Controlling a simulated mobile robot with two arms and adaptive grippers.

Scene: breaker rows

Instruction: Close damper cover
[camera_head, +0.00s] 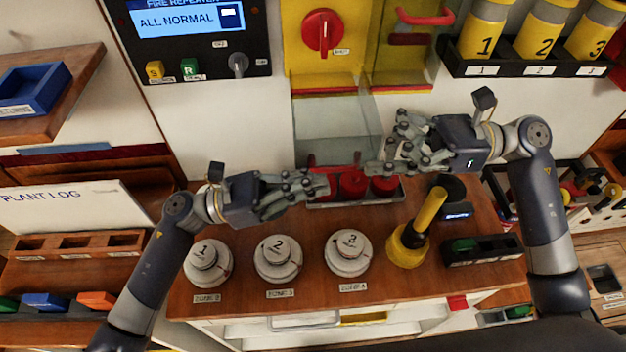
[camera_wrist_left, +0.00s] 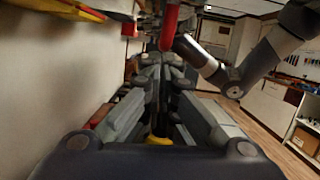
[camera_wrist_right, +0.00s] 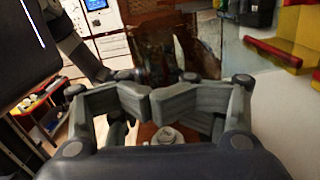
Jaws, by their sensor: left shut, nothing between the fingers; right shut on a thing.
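The damper cover looks to be the clear panel (camera_head: 336,125) hanging open below the yellow box (camera_head: 305,60) with its red knob (camera_head: 322,32). My right gripper (camera_head: 376,168) is at the panel's lower right edge and appears shut on it; its fingers meet in the right wrist view (camera_wrist_right: 150,100), where the exact contact is unclear. My left gripper (camera_head: 328,184) is shut and empty at the panel's lower left, close to red parts. A red bar (camera_wrist_left: 170,25) stands just beyond its fingers in the left wrist view.
A tray with red cylinders (camera_head: 352,183) lies under both hands. Numbered round detectors (camera_head: 278,258) and a yellow-handled tool (camera_head: 408,245) stand on the wooden counter. A second clear cover with a red handle (camera_head: 425,17) and a rack of yellow cylinders (camera_head: 485,30) are at upper right.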

